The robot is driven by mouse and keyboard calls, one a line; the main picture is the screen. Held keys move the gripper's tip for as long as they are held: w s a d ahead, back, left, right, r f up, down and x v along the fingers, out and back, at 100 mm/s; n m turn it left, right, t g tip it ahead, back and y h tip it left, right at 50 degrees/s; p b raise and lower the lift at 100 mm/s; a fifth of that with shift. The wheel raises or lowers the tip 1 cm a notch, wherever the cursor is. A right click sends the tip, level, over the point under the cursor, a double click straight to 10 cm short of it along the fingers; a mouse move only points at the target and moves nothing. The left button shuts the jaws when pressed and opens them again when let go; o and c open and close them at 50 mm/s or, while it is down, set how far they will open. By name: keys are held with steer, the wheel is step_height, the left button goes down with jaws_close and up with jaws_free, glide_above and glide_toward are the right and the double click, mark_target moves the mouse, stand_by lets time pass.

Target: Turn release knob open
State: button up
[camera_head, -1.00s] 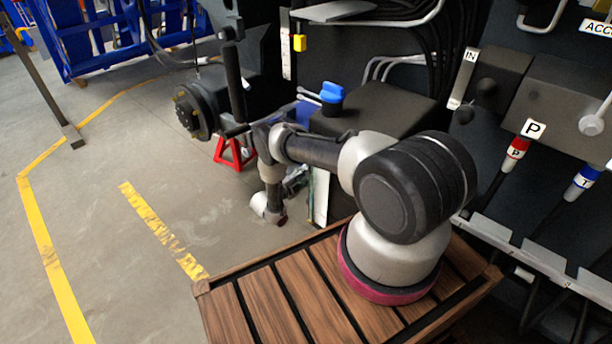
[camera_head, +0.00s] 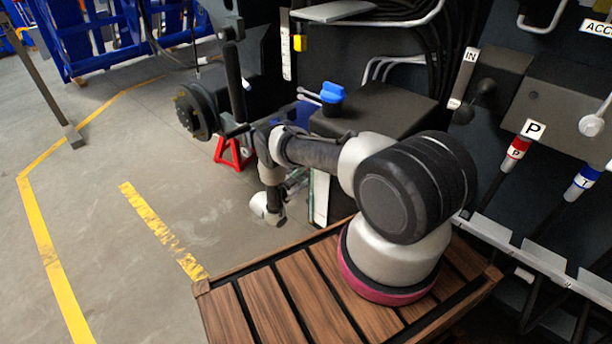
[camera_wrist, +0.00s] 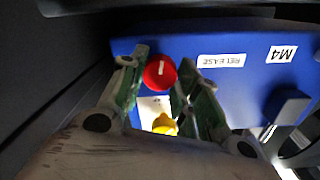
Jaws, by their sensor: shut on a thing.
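In the wrist view a red round knob (camera_wrist: 160,73) with a white line across its face sits on a blue panel (camera_wrist: 235,90). A white RELEASE label (camera_wrist: 221,61) is to its right. My gripper (camera_wrist: 163,64) has its two green fingers on either side of the red knob and is shut on it. The white line points roughly up and down in the picture. A yellow knob (camera_wrist: 165,124) shows below, between the fingers. In the head view my arm hides the gripper and the knob.
An M4 label (camera_wrist: 282,54) and a dark blue block (camera_wrist: 287,106) are on the panel's right. In the head view a black box with a blue cap (camera_head: 332,93) stands beside my arm, and a red stand (camera_head: 234,153) is behind it.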

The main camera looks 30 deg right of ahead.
steer(key=shift+a+n, duration=0.1)
steer(key=shift+n, duration=0.3)
steer(key=o, duration=1.1)
steer(key=shift+c, duration=0.2)
steer(key=v, duration=1.2)
